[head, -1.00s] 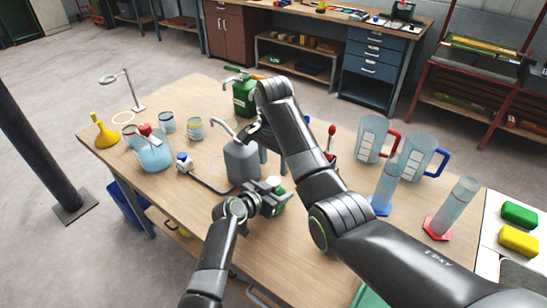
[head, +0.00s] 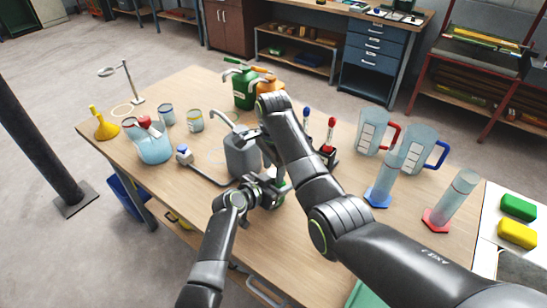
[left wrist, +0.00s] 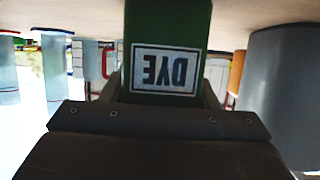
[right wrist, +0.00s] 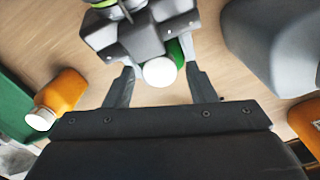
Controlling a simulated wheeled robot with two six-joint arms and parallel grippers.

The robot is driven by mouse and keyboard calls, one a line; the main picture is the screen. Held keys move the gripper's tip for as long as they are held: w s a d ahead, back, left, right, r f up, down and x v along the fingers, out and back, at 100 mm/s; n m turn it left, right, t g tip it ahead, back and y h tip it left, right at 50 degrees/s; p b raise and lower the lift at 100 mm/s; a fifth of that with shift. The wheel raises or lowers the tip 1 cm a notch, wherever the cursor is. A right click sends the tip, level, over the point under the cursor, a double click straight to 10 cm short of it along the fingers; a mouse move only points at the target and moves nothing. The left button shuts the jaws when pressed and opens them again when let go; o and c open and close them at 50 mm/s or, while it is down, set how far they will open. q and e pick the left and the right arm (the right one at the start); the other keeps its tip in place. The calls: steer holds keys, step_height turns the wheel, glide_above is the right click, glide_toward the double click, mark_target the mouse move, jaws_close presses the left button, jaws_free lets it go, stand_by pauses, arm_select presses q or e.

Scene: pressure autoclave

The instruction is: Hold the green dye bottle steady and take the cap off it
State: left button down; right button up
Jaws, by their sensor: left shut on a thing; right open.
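The green dye bottle (left wrist: 168,30) fills the middle of the left wrist view, its DYE label upside down there. My left gripper (head: 268,190) is shut on its body beside the grey can. In the right wrist view the bottle's white cap (right wrist: 159,72) faces the camera, with a bit of green body behind it. My right gripper (right wrist: 158,82) is open, with one finger on each side of the cap and visible gaps between. In the head view my right arm covers most of the bottle and the cap.
A grey can (head: 243,157) stands close beside the bottle. A green can (head: 244,90) is further back. An orange bottle with a white cap (right wrist: 66,92) shows in the right wrist view. Cylinders (head: 384,182) and jugs (head: 371,132) stand to the right.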

steer(key=shift+f, duration=0.3)
steer(key=c, duration=1)
steer(key=n, duration=0.7)
steer(key=o, duration=1.1)
steer(key=shift+c, duration=0.2)
